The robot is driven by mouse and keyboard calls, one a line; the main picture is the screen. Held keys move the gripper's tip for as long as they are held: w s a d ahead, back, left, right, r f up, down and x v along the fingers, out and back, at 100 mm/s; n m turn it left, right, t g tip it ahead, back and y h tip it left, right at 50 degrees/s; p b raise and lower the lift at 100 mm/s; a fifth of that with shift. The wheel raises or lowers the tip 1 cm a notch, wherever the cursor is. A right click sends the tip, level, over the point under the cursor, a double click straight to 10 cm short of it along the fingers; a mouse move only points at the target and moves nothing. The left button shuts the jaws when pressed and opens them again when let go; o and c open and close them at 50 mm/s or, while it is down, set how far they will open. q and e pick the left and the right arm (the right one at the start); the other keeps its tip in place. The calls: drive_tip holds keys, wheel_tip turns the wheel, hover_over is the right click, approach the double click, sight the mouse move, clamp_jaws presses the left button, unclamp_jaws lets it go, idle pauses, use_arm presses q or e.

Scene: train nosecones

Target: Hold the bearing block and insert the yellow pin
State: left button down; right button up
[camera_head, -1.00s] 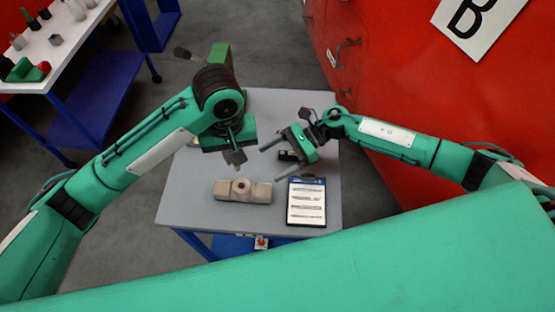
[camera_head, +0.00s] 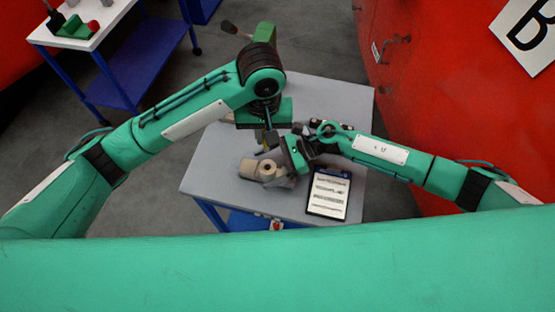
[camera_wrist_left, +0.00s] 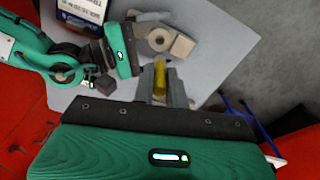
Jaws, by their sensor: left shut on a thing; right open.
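The beige bearing block (camera_head: 250,169), with a round hole in its raised middle, lies on the grey table (camera_head: 222,155). It also shows in the left wrist view (camera_wrist_left: 181,46). My left gripper (camera_head: 270,141) points down above the table, just behind the block. It is shut on the yellow pin (camera_wrist_left: 159,79), which stands out between its fingers in the left wrist view. My right gripper (camera_head: 279,166) is open at the block's right end, with its fingers low beside that end. Whether they touch the block I cannot tell.
A clipboard with a printed sheet (camera_head: 329,192) lies right of the block. A small dark object (camera_head: 331,125) lies behind my right arm. A white-topped side table (camera_head: 84,20) stands far left. A red wall (camera_head: 440,110) is close on the right.

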sight(267, 162)
drive_tip(key=shift+a, duration=0.1)
drive_tip(key=c, duration=1.5)
use_arm(q)
drive_tip(key=shift+w+a+f, duration=0.1)
drive_tip(key=shift+f, duration=0.95)
drive_tip(key=shift+m, duration=0.3)
wheel_tip(267, 162, down, 11)
drive_tip(key=shift+r, duration=0.15)
use_arm(e)
drive_tip(key=shift+s, duration=0.1)
